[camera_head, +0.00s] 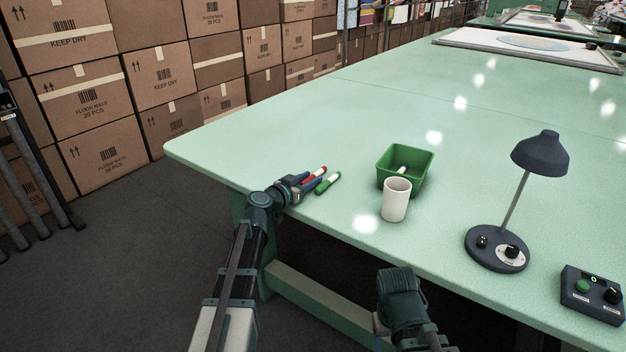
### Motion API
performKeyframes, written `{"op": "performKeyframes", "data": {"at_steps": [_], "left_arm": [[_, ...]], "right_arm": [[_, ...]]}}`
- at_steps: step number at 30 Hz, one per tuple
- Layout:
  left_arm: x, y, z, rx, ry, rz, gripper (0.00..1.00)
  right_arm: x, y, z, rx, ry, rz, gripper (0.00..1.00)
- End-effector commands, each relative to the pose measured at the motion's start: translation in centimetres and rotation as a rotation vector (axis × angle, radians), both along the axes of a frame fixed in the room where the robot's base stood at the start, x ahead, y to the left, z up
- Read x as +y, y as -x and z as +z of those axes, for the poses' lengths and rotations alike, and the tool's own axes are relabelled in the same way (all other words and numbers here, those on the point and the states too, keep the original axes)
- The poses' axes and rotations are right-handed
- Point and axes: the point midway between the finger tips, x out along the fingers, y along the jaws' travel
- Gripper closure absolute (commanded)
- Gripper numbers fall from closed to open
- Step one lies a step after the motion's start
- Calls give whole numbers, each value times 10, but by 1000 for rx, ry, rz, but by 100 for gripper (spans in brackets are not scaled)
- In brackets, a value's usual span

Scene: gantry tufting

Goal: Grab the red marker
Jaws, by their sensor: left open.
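The red marker (316,172) lies near the left edge of the pale green table (420,255), with a white band near its tip. My left gripper (306,183) is open at table height, right beside the near end of the red marker. The gripper hides part of that end, and I cannot tell whether it touches. A green marker (328,183) lies just to the right. A small blue piece shows between them, partly hidden. My right arm comes in at the bottom centre, below the table's front edge, and its jaws do not show.
A white cup (396,200) stands in front of a green bin (405,167) holding a small white item. A dark desk lamp (500,248) and a control box (594,292) stand at the right. Cardboard boxes (105,147) are stacked behind. The table's far middle is clear.

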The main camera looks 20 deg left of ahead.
Motion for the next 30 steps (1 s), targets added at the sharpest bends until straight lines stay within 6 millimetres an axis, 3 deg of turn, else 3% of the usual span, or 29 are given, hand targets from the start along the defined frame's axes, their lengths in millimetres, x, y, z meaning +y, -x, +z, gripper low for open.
{"op": "performKeyframes", "data": {"at_steps": [3,10,23,30], "left_arm": [[0,1,0,0,0,0,60],[0,1,0,0,0,0,100],[-1,1,3,0,0,0,100],[-8,-1,22,0,0,-1,100]], "right_arm": [[0,0,0,0,0,0,36],[0,0,0,0,0,0,36],[0,0,3,0,0,0,36],[0,0,22,0,0,0,36]]}}
